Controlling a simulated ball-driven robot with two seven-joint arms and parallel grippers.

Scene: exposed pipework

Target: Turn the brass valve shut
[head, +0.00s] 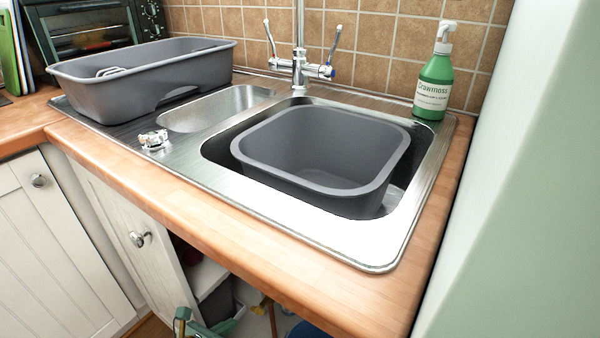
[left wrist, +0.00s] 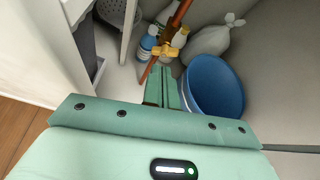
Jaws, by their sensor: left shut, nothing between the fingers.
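The brass valve (left wrist: 168,51) shows in the left wrist view, with a yellow handle on a copper pipe (left wrist: 180,16) that runs down at a slant inside the cupboard under the sink. My left gripper (left wrist: 162,82) is shut and empty. Its fingertips point toward the valve and appear just short of it in the picture; I cannot tell the exact gap. In the head view only part of my left gripper (head: 205,327) shows, low at the bottom edge before the open cupboard. The valve is hard to make out there. My right gripper is in neither view.
A blue bucket (left wrist: 213,86) stands right of my fingers, with a tied white bag (left wrist: 216,36) behind. A blue-labelled bottle (left wrist: 148,42) stands close left of the valve. The open cupboard door (head: 130,240) and worktop edge (head: 240,262) bound the opening.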

